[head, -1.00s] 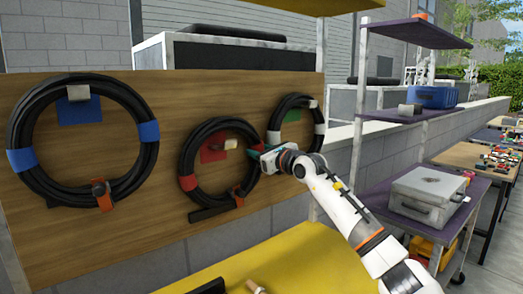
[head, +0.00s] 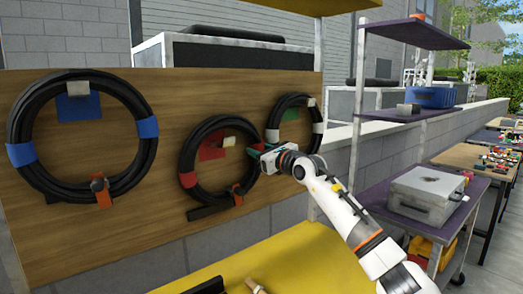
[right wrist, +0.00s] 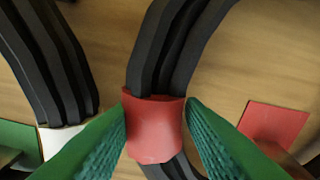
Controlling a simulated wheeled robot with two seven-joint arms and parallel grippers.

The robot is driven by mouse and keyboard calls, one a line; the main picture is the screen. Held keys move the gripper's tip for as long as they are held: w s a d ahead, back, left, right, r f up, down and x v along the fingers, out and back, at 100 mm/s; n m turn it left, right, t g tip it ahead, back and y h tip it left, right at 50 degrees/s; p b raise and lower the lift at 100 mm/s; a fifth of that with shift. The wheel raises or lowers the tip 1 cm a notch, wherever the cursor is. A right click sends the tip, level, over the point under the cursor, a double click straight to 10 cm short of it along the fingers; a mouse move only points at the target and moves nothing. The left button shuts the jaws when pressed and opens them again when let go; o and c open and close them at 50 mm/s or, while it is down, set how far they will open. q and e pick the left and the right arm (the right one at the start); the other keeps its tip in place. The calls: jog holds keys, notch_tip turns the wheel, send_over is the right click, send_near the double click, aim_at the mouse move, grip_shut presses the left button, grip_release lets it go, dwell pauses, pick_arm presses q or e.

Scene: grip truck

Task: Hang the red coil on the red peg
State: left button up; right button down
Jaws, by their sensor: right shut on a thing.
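The red coil (head: 190,150) is a black cable ring with red bands, upright in front of the wooden board. My right gripper (head: 268,157) is shut on its right side in the head view. In the right wrist view the green fingertips (right wrist: 156,135) flank a red band (right wrist: 153,128) of the coil. The red peg (head: 229,142), pale-tipped on a red patch (head: 211,150), shows inside the ring near its upper right. I cannot tell whether the coil touches the peg. The red patch also shows in the right wrist view (right wrist: 272,122). My left gripper is not in view.
A blue-banded coil (head: 148,128) hangs on the board's left, and a white-banded coil (head: 318,128) by a green patch on its right, close to my gripper. A dark bar (head: 208,211) juts out below the red coil. A purple shelf (head: 420,117) stands right.

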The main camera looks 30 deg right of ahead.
aim_at(255, 165)
jog(key=shift+w+a+f+g, duration=0.15)
jog(key=shift+f, duration=0.4)
jog(key=shift+w+a+f+g, duration=0.1)
jog(key=shift+a+f+g, duration=0.05)
jog(key=shift+f, duration=0.4)
jog(key=c, duration=1.2)
grip_release()
jog(key=shift+w, duration=0.1)
jog(key=o, duration=0.3)
jog(key=shift+w+a+f, duration=0.1)
jog(key=shift+w+f, duration=0.15)
jog(key=shift+w, duration=0.05)
jog(key=shift+o, duration=0.2)
jog(key=shift+w+f, duration=0.1)
jog(key=shift+w, duration=0.2)
jog(key=shift+s+r, duration=0.4)
